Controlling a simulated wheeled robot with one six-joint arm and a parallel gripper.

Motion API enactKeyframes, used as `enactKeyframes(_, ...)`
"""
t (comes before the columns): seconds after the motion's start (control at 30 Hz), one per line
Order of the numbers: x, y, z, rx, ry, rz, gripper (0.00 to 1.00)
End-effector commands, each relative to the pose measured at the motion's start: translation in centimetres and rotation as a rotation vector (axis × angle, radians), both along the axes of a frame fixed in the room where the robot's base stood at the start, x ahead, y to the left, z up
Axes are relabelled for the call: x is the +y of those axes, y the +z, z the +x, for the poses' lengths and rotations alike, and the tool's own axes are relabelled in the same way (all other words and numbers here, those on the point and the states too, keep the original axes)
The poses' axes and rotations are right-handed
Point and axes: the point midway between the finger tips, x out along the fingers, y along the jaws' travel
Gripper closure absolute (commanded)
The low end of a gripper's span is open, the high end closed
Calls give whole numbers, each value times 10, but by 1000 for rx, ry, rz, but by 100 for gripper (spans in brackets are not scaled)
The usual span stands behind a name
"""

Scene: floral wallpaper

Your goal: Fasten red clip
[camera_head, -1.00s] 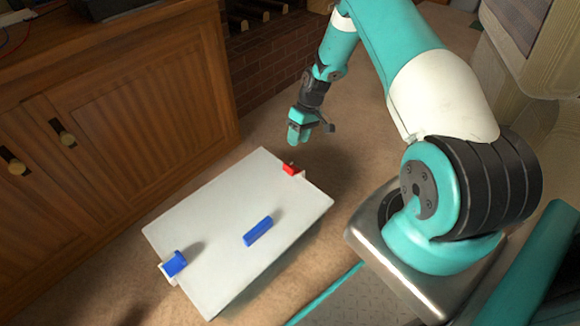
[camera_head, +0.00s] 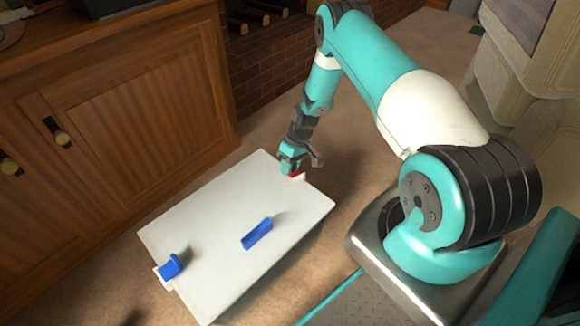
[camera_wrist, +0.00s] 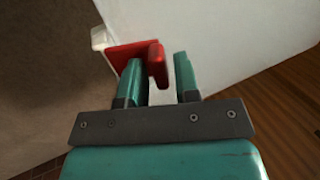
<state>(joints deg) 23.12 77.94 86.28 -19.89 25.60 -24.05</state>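The red clip (camera_head: 298,175) sits at the far edge of the white box lid (camera_head: 210,215), mostly hidden behind my gripper (camera_head: 291,166) in the head view. In the wrist view the red clip (camera_wrist: 125,52) has a flat plate and a raised tab. A small white piece (camera_wrist: 99,38) is at the clip's outer end. My gripper's two teal fingers are apart, one on each side of the raised tab. A gap shows between the tab and the right finger; I cannot tell whether the left finger touches the clip.
A blue clip (camera_head: 170,266) is at the box's near left edge. A long blue piece (camera_head: 257,233) lies on the lid near its right edge. A wooden cabinet (camera_head: 130,100) stands to the left and a brick hearth (camera_head: 265,60) behind. Carpet lies around the box.

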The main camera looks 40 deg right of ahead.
Motion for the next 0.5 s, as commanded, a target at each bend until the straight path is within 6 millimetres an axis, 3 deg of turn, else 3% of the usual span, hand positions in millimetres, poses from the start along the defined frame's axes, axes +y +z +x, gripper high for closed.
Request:
enactKeyframes(0.03,0,0,0,0,0,0,83)
enactKeyframes(0.1,0,0,0,0,0,0,99)
enactKeyframes(0.13,0,0,0,0,0,0,100)
enactKeyframes(0.33,3,1,0,-3,1,-32,100)
enactKeyframes(0.5,12,-5,-2,-25,7,-207,100)
